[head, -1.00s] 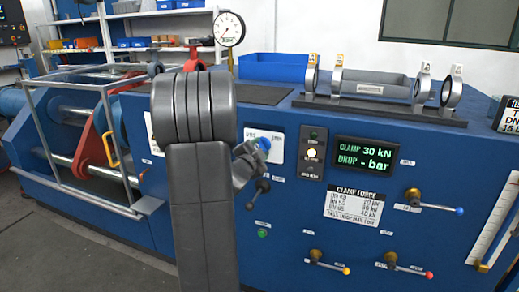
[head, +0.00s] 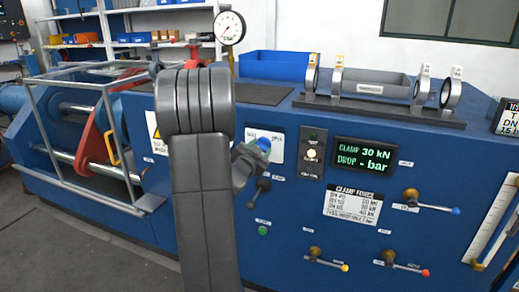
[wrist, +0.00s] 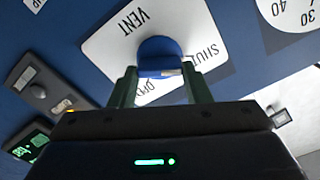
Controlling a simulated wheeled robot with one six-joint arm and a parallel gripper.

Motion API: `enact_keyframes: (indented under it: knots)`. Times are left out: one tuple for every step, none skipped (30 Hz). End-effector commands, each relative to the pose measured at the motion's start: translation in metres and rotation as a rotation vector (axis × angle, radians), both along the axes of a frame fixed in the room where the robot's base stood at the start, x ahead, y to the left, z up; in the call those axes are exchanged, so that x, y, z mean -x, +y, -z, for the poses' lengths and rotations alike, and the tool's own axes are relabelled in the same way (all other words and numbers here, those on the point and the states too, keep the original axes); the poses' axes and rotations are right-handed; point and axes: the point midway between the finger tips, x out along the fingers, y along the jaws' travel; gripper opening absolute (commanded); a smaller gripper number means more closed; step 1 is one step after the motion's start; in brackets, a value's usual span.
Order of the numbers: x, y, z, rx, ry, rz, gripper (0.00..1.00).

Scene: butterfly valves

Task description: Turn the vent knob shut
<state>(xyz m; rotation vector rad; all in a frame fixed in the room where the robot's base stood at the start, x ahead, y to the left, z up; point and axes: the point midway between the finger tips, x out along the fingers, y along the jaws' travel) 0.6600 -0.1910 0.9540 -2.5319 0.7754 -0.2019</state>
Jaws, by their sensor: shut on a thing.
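The vent knob is a small blue round knob (head: 263,144) on a white label plate (head: 277,147) on the front of the blue test bench. In the wrist view the blue knob (wrist: 160,50) sits between my two fingertips, over a plate (wrist: 112,38) marked VENT, with SHUT and another word partly hidden by the fingers. My gripper (wrist: 159,82) is shut on the knob, one finger on each side. In the head view my gripper (head: 255,152) reaches the knob from the left, partly covered by my arm. The knob's exact angle is hard to tell.
A lamp panel (head: 311,152) and a lit display (head: 364,156) reading CLAMP 30 kN, DROP - bar are right of the knob. A black-tipped lever (head: 258,191) hangs close below my gripper. Levers with blue (head: 430,207), yellow (head: 328,261) and red (head: 405,266) tips stick out.

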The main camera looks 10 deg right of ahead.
Motion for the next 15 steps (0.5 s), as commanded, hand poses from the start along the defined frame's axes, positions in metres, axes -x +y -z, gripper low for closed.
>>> enact_keyframes:
  knots:
    - [0.0002, 0.0000, 0.0006, 0.002, 0.002, 0.000, 0.21]
    - [0.0002, 0.0000, 0.0006, 0.002, 0.002, 0.000, 0.21]
    - [0.0003, 0.0000, 0.0007, 0.002, 0.002, 0.000, 0.21]
    - [0.0003, 0.0000, 0.0007, 0.002, 0.002, 0.000, 0.21]
    - [0.0003, 0.0000, 0.0007, 0.002, 0.002, 0.000, 0.21]
    - [0.0003, 0.0000, 0.0007, 0.002, 0.002, 0.000, 0.21]
    - [0.0002, 0.0000, 0.0008, 0.002, 0.002, 0.000, 0.21]
    - [0.0003, 0.0000, 0.0007, 0.002, 0.002, 0.000, 0.21]
    - [0.0002, 0.0000, 0.0008, 0.002, 0.002, 0.000, 0.51]
    - [0.0003, 0.0000, 0.0007, 0.002, 0.002, 0.000, 0.57]
    - [0.0003, 0.0000, 0.0007, 0.001, 0.002, 0.000, 0.63]
    - [0.0002, 0.0000, 0.0006, 0.001, 0.002, 0.000, 0.65]
    - [0.0003, 0.0000, 0.0005, 0.001, 0.002, 0.000, 0.65]
    - [0.0002, -0.0001, 0.0005, 0.001, 0.002, 0.000, 0.65]
    - [0.0001, 0.0000, 0.0005, 0.000, 0.001, 0.000, 0.65]
